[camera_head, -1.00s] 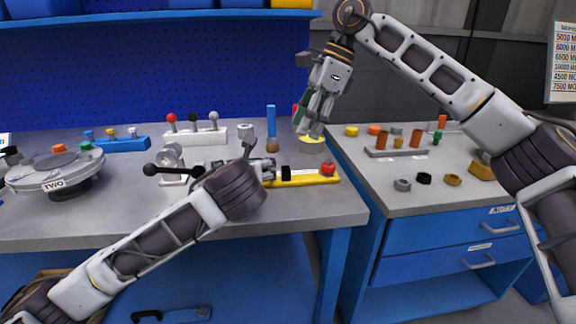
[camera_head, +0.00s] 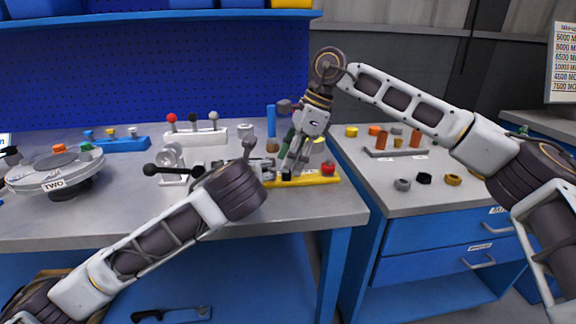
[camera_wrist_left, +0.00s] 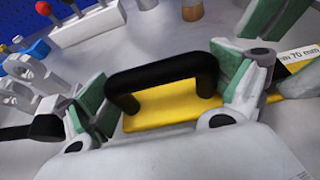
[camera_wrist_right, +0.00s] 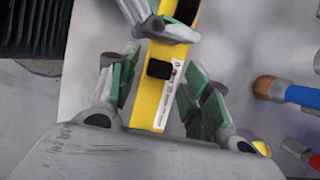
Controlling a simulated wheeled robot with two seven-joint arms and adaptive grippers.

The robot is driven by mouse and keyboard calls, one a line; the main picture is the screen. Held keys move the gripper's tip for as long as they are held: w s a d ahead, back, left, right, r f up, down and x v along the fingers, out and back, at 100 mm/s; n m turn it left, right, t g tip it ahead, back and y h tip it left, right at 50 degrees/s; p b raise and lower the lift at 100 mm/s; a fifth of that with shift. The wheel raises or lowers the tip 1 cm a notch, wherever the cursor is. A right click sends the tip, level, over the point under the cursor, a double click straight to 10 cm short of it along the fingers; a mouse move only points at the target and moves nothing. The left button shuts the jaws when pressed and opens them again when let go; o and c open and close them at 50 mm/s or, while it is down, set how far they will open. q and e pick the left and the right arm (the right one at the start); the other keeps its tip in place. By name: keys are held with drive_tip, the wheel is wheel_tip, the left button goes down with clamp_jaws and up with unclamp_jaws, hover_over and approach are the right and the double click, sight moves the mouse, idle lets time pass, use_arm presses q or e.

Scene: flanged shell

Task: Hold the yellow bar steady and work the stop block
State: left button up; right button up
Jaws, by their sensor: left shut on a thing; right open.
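The yellow bar (camera_head: 318,181) lies on the left bench near its right edge, with a red knob (camera_head: 328,168) at its right end. My left gripper (camera_wrist_left: 165,85) is shut on the bar's black handle (camera_wrist_left: 165,76); in the head view my own arm hides most of this grip. The small black stop block (camera_wrist_right: 159,69) sits on the bar, beside a white label strip (camera_wrist_right: 168,98). My right gripper (camera_wrist_right: 160,75) is open, pointing down, with one finger on each side of the bar at the block. I cannot tell whether it touches the block.
A blue-handled brush (camera_wrist_right: 290,93) stands close beside the right gripper. A black-knobbed clamp (camera_head: 172,168) and a lever stand (camera_head: 195,134) are to the left. A round flanged shell (camera_head: 55,170) is at the far left. The right bench (camera_head: 385,205) holds small parts.

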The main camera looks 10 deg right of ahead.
drive_tip(key=shift+x, duration=1.1)
clamp_jaws()
